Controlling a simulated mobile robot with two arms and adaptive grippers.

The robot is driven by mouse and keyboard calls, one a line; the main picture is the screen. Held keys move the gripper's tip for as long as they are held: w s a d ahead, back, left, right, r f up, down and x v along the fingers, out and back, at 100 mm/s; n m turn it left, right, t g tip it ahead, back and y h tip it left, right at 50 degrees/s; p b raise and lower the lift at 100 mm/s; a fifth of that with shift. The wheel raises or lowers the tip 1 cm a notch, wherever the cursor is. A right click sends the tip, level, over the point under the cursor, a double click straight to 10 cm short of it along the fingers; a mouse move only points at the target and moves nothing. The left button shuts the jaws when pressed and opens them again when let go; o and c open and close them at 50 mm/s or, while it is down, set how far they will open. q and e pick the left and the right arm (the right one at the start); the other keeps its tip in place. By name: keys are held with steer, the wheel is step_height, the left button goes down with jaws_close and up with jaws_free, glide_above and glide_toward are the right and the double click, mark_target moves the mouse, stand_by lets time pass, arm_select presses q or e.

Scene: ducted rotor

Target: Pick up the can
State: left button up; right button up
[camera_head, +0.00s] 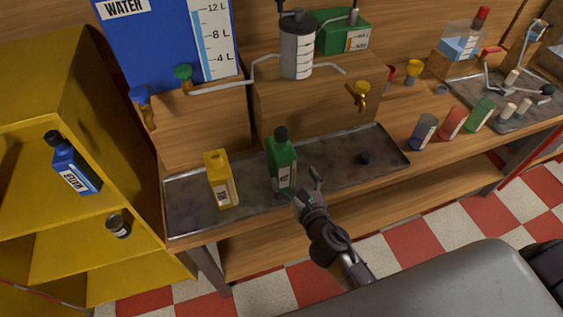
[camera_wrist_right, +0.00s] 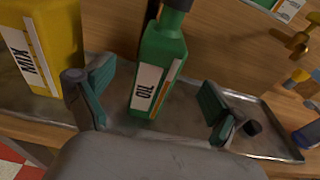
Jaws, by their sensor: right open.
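A green OIL container (camera_head: 283,165) with a dark cap stands upright on the metal tray (camera_head: 195,205). It also shows in the right wrist view (camera_wrist_right: 158,70), between and beyond the open fingers, with a gap on each side. A yellow MIX container (camera_head: 221,180) stands upright to its left, also in the right wrist view (camera_wrist_right: 45,40). A small dark can-like jar (camera_head: 118,226) lies tilted on the yellow shelf. I cannot tell which of these the task calls the can. My right gripper (camera_head: 307,190) is open and empty, just right of the green container. My left gripper is out of view.
A small black cap (camera_head: 365,158) lies on the tray's right part. Behind the tray stand wooden boxes with a brass tap (camera_head: 361,97). Several coloured containers (camera_head: 451,121) stand farther right on the bench.

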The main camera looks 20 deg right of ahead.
mark_target(287, 165)
steer(key=w, duration=0.4)
steer(key=shift+w+f, duration=0.3)
steer(key=shift+f, duration=0.1)
steer(key=shift+w+a+p, duration=0.1)
steer(key=shift+w+p, duration=0.2)
steer(key=shift+w, duration=0.1)
steer(key=w, duration=0.5)
steer(key=shift+f+p, duration=0.2)
steer(key=shift+p, duration=0.2)
steer(key=shift+s+r, duration=0.1)
steer(key=shift+s, duration=0.05)
steer(key=shift+c, duration=0.8)
jaws_close()
